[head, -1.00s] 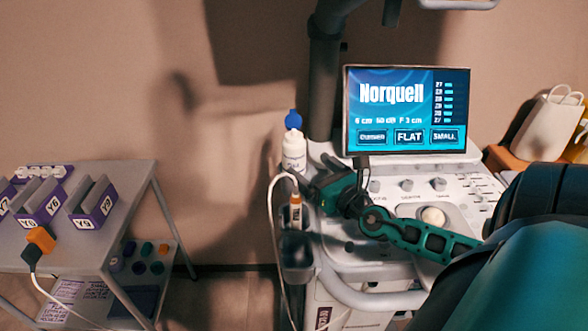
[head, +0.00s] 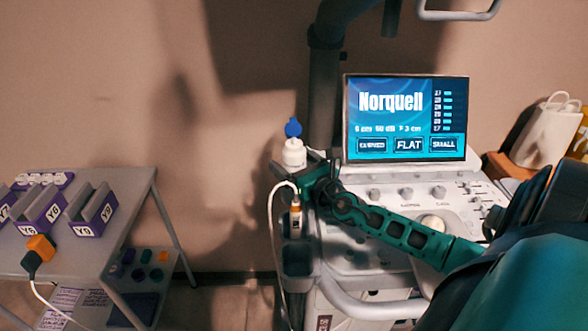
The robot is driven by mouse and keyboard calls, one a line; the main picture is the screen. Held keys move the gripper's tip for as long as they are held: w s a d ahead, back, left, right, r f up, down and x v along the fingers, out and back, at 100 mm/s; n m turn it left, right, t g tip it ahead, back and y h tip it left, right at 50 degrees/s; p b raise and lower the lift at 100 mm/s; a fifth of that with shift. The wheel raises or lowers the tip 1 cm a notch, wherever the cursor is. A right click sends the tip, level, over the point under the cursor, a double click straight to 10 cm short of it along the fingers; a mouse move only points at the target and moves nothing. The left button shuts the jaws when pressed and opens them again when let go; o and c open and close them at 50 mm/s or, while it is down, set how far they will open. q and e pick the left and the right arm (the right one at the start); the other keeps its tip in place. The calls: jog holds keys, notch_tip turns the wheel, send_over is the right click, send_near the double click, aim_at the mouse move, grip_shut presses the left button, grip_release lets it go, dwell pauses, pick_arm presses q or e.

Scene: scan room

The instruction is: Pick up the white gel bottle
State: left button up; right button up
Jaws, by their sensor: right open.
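The white gel bottle (head: 293,153) with a blue cap stands upright at the left back edge of the ultrasound cart (head: 350,258). Its lower part is partly hidden by my right gripper. My right gripper (head: 306,170) is open, at the right side of the bottle's lower body. I cannot tell whether the fingers touch it or reach around it. My left gripper is not in view.
A probe with an orange band (head: 296,214) and a white cable sits in a holder just below the bottle. The monitor (head: 405,118) stands behind and to the right. A grey side table (head: 120,180) with purple holders is at the left.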

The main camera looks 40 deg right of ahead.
aim_at(296, 142)
jog(key=shift+c, duration=0.4)
jog(key=c, duration=0.9)
jog(key=shift+r, duration=0.1)
jog(key=shift+c, duration=1.2)
notch_tip(296, 142, up, 3)
jog(key=p, duration=0.2)
jog(key=shift+r+p, duration=0.15)
jog(key=shift+p, duration=0.15)
jog(key=shift+r, duration=1.35)
notch_tip(296, 142, up, 14)
